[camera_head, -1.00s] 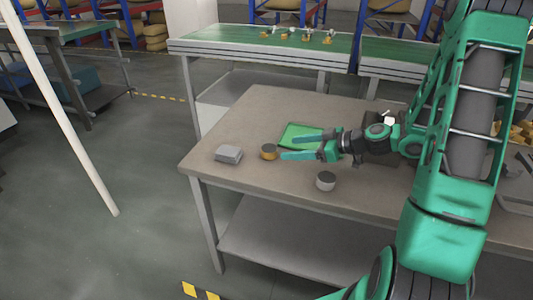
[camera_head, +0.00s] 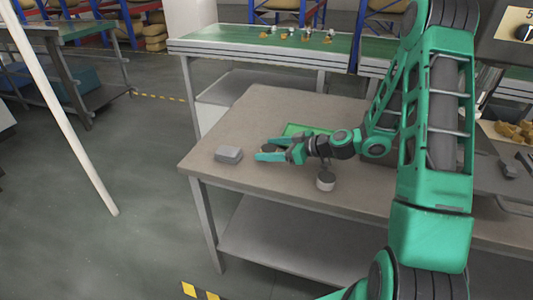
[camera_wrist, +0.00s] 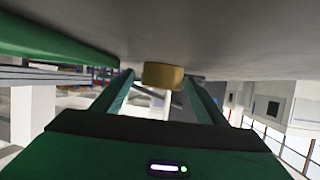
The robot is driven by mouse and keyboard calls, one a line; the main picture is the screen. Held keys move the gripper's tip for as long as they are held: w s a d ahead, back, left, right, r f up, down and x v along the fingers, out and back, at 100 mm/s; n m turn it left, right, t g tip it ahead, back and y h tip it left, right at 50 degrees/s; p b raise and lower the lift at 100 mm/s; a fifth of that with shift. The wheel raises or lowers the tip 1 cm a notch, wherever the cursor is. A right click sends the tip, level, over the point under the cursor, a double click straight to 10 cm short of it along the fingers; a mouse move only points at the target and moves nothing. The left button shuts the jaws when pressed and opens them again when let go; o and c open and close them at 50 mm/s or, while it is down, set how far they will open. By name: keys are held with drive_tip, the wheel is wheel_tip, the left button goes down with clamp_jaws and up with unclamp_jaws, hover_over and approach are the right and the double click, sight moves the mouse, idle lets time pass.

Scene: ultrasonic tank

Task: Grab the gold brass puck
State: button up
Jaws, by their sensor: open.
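The gold brass puck (camera_wrist: 163,76) shows in the wrist view, where the picture is upside down with the tabletop along the top. It sits on the table between the two finger tips, with a visible space on the left side; on the right I cannot tell whether a finger touches it. My gripper (camera_head: 268,149) is open and low over the table in the head view, its fingers pointing left. There the fingers mostly hide the puck.
A grey block (camera_head: 229,154) lies just left of my fingertips. A grey round puck (camera_head: 325,182) stands in front of my wrist. A green mat or tray (camera_head: 297,129) lies behind the gripper, partly covered. The table (camera_head: 235,185) is bare at its front left corner.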

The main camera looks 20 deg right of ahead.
drive_tip(key=shift+w+a+f, duration=0.15)
drive_tip(key=shift+w+a, duration=0.05)
drive_tip(key=shift+a, duration=0.05)
drive_tip(key=shift+c, duration=0.6)
drive_tip(key=c, duration=1.5)
clamp_jaws()
drive_tip(key=shift+r, duration=0.2)
